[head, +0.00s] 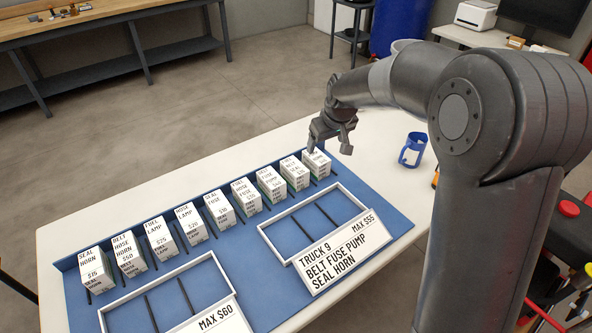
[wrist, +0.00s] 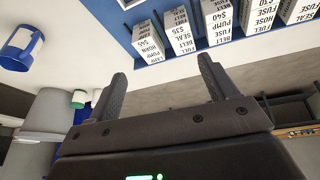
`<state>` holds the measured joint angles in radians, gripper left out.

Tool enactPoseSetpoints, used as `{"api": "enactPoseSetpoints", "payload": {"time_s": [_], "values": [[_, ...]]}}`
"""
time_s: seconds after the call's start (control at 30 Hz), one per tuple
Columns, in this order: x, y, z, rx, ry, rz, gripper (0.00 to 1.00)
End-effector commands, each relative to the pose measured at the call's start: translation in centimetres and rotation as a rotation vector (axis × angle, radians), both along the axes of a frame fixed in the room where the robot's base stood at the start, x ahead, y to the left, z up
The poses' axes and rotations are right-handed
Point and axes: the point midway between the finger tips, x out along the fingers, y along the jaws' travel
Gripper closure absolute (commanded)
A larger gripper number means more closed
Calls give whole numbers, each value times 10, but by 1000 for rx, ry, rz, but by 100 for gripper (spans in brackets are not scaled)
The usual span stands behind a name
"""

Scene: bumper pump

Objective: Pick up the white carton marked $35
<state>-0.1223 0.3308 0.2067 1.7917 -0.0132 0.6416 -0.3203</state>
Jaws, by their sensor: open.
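The white carton marked $35 (wrist: 179,30) stands upright in the row, second from the left in the wrist view. It matches the second carton from the right end (head: 295,172) in the head view, where its print is too small to read surely. My gripper (head: 331,146) is open and empty, above the row's right end near the last carton. In the wrist view its two fingers (wrist: 162,72) are apart with nothing between them, and the $35 carton lies beyond them. The $45 carton (wrist: 146,40) and the $40 carton (wrist: 217,22) stand on either side of it.
Several more white cartons (head: 160,238) line the blue board (head: 240,265), with dark dividers between them. Two white-rimmed trays lie in front, marked MAX $55 (head: 345,190) and MAX $60 (head: 120,301); both look empty. A blue mug (head: 412,150) stands right of my gripper.

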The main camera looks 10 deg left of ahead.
Motion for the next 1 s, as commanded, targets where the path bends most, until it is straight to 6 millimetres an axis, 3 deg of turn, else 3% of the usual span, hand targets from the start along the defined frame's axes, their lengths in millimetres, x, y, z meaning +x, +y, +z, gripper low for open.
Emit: {"api": "enactPoseSetpoints", "payload": {"time_s": [0.03,0.2,0.4,1.0], "values": [[11,13,-17,6,11,25,22],[42,49,-65,28,25,96,22],[62,77,-107,49,33,148,22],[83,101,-170,56,35,165,22]]}}
